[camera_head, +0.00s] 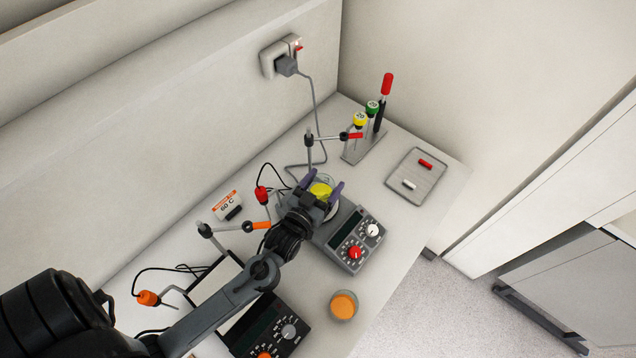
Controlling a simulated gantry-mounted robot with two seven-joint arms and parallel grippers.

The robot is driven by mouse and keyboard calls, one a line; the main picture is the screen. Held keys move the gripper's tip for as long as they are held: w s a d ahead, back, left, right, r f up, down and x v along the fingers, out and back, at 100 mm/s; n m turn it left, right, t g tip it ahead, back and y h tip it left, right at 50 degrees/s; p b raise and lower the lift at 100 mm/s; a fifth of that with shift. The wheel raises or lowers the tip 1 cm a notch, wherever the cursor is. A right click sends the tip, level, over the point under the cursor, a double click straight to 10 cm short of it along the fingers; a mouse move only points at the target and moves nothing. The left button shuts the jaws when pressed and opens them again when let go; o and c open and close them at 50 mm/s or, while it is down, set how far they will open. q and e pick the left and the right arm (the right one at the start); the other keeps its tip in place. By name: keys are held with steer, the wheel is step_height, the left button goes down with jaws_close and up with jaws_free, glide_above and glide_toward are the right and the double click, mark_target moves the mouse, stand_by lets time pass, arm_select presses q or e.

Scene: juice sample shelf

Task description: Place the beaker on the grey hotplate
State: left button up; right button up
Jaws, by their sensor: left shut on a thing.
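A clear beaker with yellow liquid (321,190) is between the purple-tipped fingers of my left gripper (318,186), which is shut on it. The beaker is over the round plate end of the grey hotplate (349,240). I cannot tell whether its base touches the plate, as my gripper and wrist hide much of that end. The hotplate's panel with a red and a white knob faces the front right. My right gripper is not in view.
A second beaker with orange liquid (342,306) stands near the front edge. A black hotplate (265,328) is at lower left. Stands with red and orange probes, a 60 C sign (227,205), a bottle rack (364,146) and a grey tray (416,177) surround the work area.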

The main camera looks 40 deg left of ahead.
arm_select(q)
steer(key=shift+a, duration=1.1)
steer(key=shift+f+b, duration=0.5)
steer(key=shift+b, duration=0.25)
steer(key=shift+d+f, duration=0.15)
steer(key=shift+f, duration=0.05)
steer(key=shift+f+b, duration=0.15)
steer(key=shift+b, duration=0.15)
steer(key=o, duration=1.2)
